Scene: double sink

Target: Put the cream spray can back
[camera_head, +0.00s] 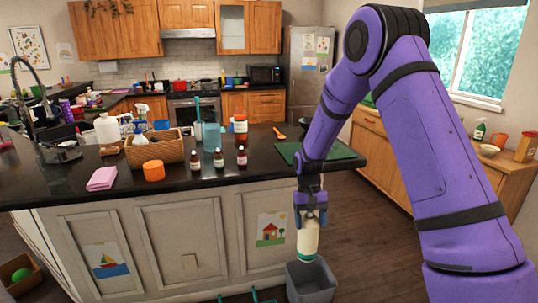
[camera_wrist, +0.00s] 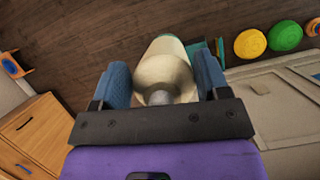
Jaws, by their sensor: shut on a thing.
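My gripper (camera_head: 311,212) hangs in front of the island's end, below counter height, with its fingers pointing down. It is shut on the cream spray can (camera_head: 308,241), which has a green band at its lower end. The can hangs above a grey bin (camera_head: 312,284) on the floor, apart from the counter. In the wrist view the cream can (camera_wrist: 163,72) sits between the two blue fingers, and its far end shows teal.
A wicker basket (camera_head: 155,151), small dark bottles (camera_head: 219,159), an orange tub (camera_head: 153,171) and a pink cloth (camera_head: 102,179) stand on the dark counter (camera_head: 120,190). A green mat (camera_head: 335,151) lies at its right end. A wooden cabinet (camera_head: 372,140) stands right.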

